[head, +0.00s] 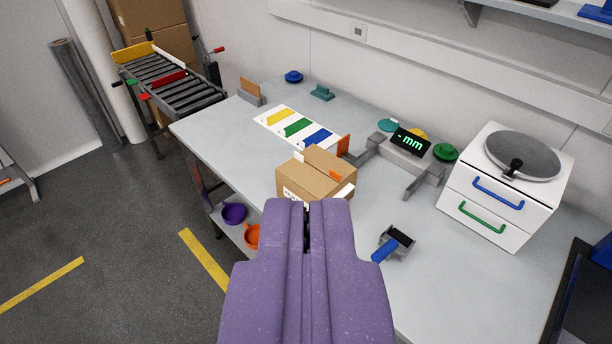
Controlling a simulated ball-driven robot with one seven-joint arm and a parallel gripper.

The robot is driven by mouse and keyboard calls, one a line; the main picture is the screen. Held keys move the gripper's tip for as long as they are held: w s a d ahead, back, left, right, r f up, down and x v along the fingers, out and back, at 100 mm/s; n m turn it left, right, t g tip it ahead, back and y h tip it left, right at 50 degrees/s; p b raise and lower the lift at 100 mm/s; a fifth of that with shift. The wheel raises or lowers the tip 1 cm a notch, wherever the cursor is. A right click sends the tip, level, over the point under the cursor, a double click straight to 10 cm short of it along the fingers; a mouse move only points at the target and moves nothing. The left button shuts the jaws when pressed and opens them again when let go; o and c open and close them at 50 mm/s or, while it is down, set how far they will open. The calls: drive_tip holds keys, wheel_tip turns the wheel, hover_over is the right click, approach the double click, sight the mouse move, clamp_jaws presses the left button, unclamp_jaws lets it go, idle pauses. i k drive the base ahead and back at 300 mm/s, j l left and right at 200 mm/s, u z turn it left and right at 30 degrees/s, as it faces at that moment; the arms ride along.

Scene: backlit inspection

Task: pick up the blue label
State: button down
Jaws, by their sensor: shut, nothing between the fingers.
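The blue label (318,139) lies at the right end of a white sheet (262,122) on the grey bench. A green label (297,128) and a yellow label (279,117) are beside it on the same sheet. My purple gripper (307,210) is shut and empty in the lower middle of the view. It is well apart from the blue label, which shows farther off, beyond a cardboard box (313,178). The box stands between them in the picture, and the blue label shows just above it.
An orange upright plate (343,145) stands right of the blue label, near a gauge with a "mm" display (411,141). A blue-handled stamp or roller (393,243) lies at right. A white drawer unit (505,185) stands farther right.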

sight(323, 134)
drive_tip(key=i+j+z, duration=0.3)
drive_tip(key=i+j, duration=0.2)
drive_tip(key=i, duration=0.15)
drive_tip(key=i+j+z, duration=0.1)
drive_tip(key=i+j, duration=0.15)
drive_tip(key=i+j+z, duration=0.15)
drive_tip(key=i+j, duration=0.15)
drive_tip(key=i+j+z, duration=0.15)
drive_tip(key=j, duration=0.3)
drive_tip(key=i+j+z, duration=0.15)
drive_tip(key=i+j, duration=0.2)
drive_tip(key=i+j+z, duration=0.15)
drive_tip(key=j, duration=0.35)
drive_tip(key=i+j+z, duration=0.1)
drive_tip(key=i+j, duration=0.2)
drive_tip(key=j, duration=0.1)
